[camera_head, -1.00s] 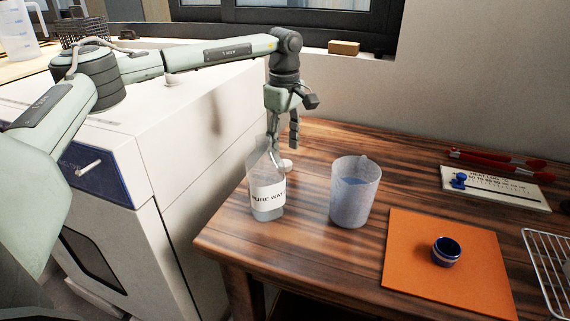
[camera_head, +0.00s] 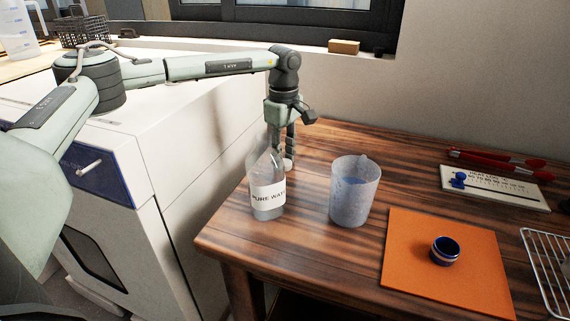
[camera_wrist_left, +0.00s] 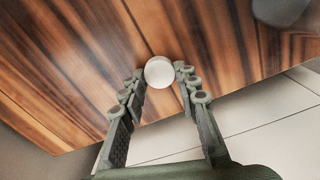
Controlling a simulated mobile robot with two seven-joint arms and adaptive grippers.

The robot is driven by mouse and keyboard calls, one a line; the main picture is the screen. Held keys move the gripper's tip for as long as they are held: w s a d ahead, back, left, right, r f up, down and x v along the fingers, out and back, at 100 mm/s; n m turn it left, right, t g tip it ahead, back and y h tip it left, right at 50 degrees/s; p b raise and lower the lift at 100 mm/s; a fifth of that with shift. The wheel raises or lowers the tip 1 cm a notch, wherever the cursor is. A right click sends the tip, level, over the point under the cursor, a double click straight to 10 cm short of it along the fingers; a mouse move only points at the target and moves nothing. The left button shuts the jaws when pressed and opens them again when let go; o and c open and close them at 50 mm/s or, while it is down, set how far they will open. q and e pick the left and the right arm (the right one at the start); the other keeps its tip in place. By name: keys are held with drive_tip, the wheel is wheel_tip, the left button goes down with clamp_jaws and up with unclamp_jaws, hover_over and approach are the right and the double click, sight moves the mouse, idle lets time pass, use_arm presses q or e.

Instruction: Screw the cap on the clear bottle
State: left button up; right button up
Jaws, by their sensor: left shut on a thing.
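The clear bottle (camera_head: 267,190), labelled "PURE WATER", stands upright and open-topped near the left edge of the wooden table. A small round white cap (camera_wrist_left: 159,72) lies behind the bottle; it also shows in the head view (camera_head: 288,164). My left gripper (camera_wrist_left: 160,78) points down behind the bottle, with its fingertips on either side of the cap, shut on it. The cap appears to be at table height. My left fingers (camera_head: 285,150) are partly hidden behind the bottle's neck in the head view. My right gripper is not in view.
A translucent beaker (camera_head: 354,192) stands right of the bottle. An orange mat (camera_head: 410,250) holds a small blue dish (camera_head: 445,250). Red tongs (camera_head: 500,158), a white card (camera_head: 520,193) and a wire rack (camera_head: 548,262) lie farther right. A white oven (camera_head: 185,150) stands left of the table.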

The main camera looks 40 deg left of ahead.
use_arm(q)
drive_tip(key=shift+r, duration=0.5)
drive_tip(key=r, duration=0.3)
drive_tip(key=shift+s+a+r+b, duration=0.3)
drive_tip(key=shift+s+a+b, duration=0.05)
drive_tip(key=shift+a, duration=0.05)
drive_tip(key=s+a+r, duration=0.6)
drive_tip(key=s+a, duration=0.1)
drive_tip(key=shift+s+r+b, duration=0.2)
drive_tip(key=shift+s+b, duration=0.15)
drive_tip(key=shift+b, duration=0.1)
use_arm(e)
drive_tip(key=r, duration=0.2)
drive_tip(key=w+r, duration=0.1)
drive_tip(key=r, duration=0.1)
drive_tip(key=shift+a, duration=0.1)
use_arm(q)
drive_tip(key=shift+a, duration=0.1)
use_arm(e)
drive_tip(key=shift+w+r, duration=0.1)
